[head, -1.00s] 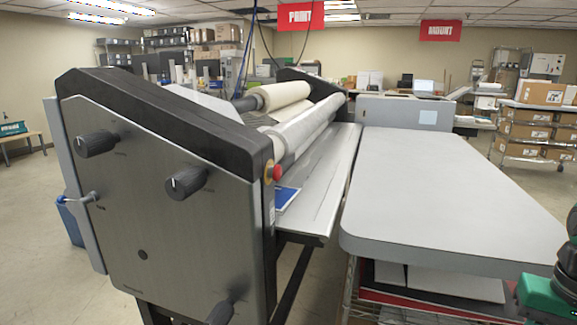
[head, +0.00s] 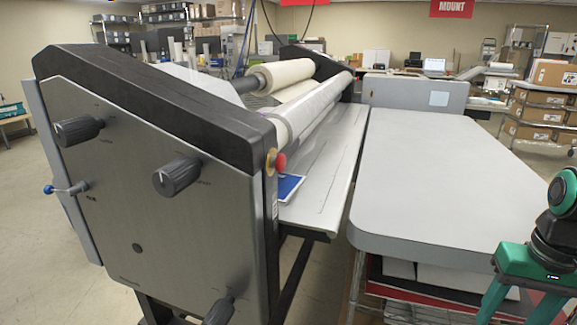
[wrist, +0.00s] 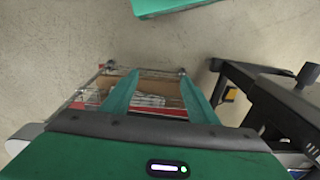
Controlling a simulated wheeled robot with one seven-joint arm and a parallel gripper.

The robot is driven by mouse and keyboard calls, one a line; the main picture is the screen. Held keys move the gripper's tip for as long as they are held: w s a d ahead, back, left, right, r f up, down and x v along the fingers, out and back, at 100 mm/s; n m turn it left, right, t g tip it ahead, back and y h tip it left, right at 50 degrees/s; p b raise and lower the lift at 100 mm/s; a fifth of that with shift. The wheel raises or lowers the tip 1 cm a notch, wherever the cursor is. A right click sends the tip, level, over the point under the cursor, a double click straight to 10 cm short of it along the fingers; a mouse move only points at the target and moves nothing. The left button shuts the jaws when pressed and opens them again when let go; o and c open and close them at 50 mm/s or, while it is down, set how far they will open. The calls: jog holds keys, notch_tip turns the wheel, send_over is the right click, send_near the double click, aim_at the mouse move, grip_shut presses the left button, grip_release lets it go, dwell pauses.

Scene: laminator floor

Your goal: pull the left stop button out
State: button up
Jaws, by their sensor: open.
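The red stop button (head: 280,162) sits on a yellow collar at the front edge of the laminator's near end panel (head: 165,215), just left of the feed tray. Only its side shows, and I cannot tell whether it is pressed in. My gripper (wrist: 158,74) is open and empty in the wrist view, its two green fingers apart and pointing over the floor and a wire shelf. The button is not seen in the wrist view. My green arm shows at the lower right of the head view, well apart from the button.
A grey table (head: 450,180) stands right of the laminator with a narrow gap between. Black knobs (head: 177,177) and a blue-tipped lever (head: 66,188) stick out of the end panel. The floor at left is clear.

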jog(key=w+a+f+n+t+y, duration=0.1)
jog(key=w+a+n, duration=0.3)
jog(key=w, duration=0.2)
jog(key=w+a+f+n+y, duration=0.1)
jog(key=w+a+f+n, duration=0.2)
jog(key=w, duration=0.4)
jog(key=n+t+y, duration=0.5)
jog(key=n+y, duration=0.6)
jog(key=y, duration=0.4)
send_near(284, 164)
jog(key=x, duration=0.9)
jog(key=shift+w, duration=0.1)
